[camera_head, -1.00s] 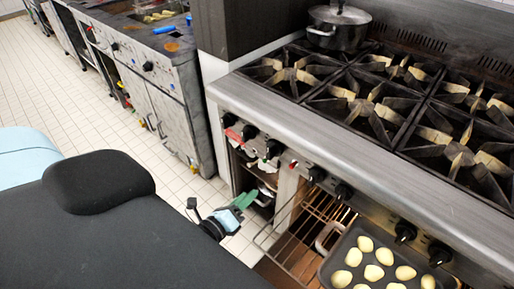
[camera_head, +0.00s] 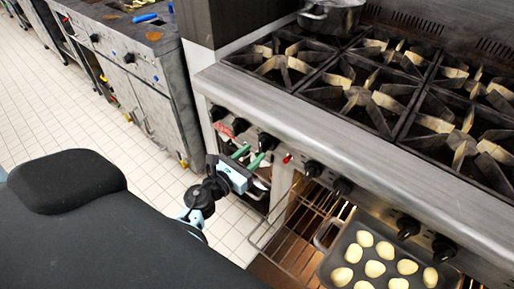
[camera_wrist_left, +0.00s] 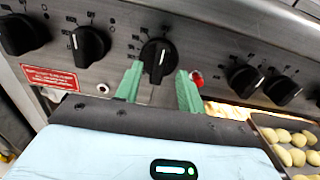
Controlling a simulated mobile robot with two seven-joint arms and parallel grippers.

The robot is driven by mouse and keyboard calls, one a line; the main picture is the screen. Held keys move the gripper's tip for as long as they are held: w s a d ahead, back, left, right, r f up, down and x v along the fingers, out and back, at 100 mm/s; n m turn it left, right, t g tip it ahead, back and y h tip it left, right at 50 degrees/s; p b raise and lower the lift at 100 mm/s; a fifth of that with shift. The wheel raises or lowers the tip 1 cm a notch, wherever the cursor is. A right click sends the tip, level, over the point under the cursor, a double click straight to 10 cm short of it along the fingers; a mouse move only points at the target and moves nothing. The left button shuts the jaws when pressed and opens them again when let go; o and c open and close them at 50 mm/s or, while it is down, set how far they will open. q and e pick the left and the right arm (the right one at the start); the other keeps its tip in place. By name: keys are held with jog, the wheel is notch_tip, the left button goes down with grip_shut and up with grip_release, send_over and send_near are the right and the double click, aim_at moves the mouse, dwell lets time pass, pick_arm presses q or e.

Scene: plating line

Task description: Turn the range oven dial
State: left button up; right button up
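The range (camera_head: 300,120) carries a row of black dials along its front panel. In the left wrist view a black dial (camera_wrist_left: 159,58) with a white pointer line, pointer close to upright, sits just left of a red light (camera_wrist_left: 196,79). My left gripper (camera_head: 249,156) has green fingers and is at this dial (camera_head: 268,142). In the left wrist view the gripper (camera_wrist_left: 158,77) is open, one finger on each side of the dial's lower part. I cannot tell whether the fingers touch it. My right gripper is not in view.
Other dials (camera_wrist_left: 89,44) flank this one. Below, the oven is open, with a wire rack (camera_head: 300,235) and a dark tray (camera_head: 335,262) of pale potato-like pieces. A pot (camera_head: 332,17) stands on the burners. Tiled floor (camera_head: 60,110) is clear at left.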

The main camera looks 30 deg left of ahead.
aim_at(260, 147)
pick_arm(q)
jog(key=shift+w+d, duration=0.15)
jog(key=shift+w, duration=0.65)
jog(key=shift+w+d, duration=0.1)
jog(key=shift+w, duration=0.7)
grip_shut()
